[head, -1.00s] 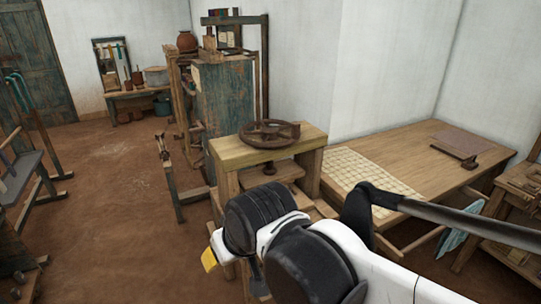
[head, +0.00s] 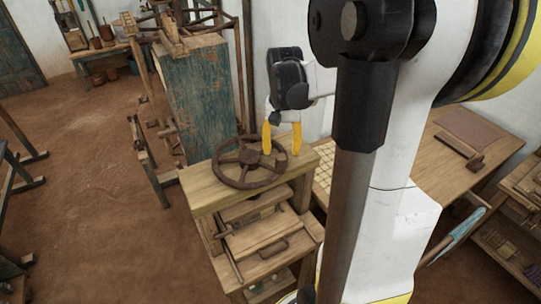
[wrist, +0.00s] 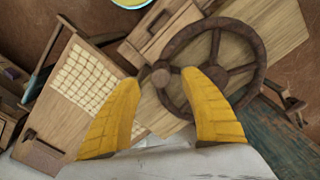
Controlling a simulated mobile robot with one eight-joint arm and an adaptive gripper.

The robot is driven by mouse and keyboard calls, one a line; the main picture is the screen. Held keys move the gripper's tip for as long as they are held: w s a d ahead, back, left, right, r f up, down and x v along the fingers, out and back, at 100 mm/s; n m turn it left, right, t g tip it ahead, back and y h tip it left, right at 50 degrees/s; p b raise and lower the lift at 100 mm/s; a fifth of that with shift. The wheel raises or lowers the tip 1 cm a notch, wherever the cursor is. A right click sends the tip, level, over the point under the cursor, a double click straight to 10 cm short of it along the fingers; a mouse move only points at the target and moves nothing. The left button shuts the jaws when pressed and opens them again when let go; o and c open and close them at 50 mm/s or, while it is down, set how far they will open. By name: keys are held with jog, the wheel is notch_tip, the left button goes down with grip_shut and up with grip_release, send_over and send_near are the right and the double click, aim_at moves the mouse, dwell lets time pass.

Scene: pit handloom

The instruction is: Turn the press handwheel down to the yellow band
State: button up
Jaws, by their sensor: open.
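The press handwheel (head: 222,180), a dark brown spoked wheel, lies flat above the pale wooden top beam (head: 195,200) of the press. My gripper (head: 282,150) points down over the wheel's right side, its two yellow fingers apart. In the wrist view the handwheel (wrist: 258,62) fills the upper right. A round knob (wrist: 161,77) at its rim lies between the fingertips of my gripper (wrist: 158,78). I cannot tell whether the fingers touch the rim. No yellow band on the press can be made out.
A blue-green weathered cabinet (head: 195,95) stands behind the press. A wooden table (head: 440,150) with a gridded sheet (wrist: 88,78) is on the right, partly hidden by my arm.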

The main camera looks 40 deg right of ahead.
aim_at(281, 158)
notch_tip(281, 158, down, 7)
jog(key=shift+w+d+r+b, duration=0.1)
jog(key=shift+b, duration=0.45)
jog(key=shift+c, duration=0.6)
grip_shut()
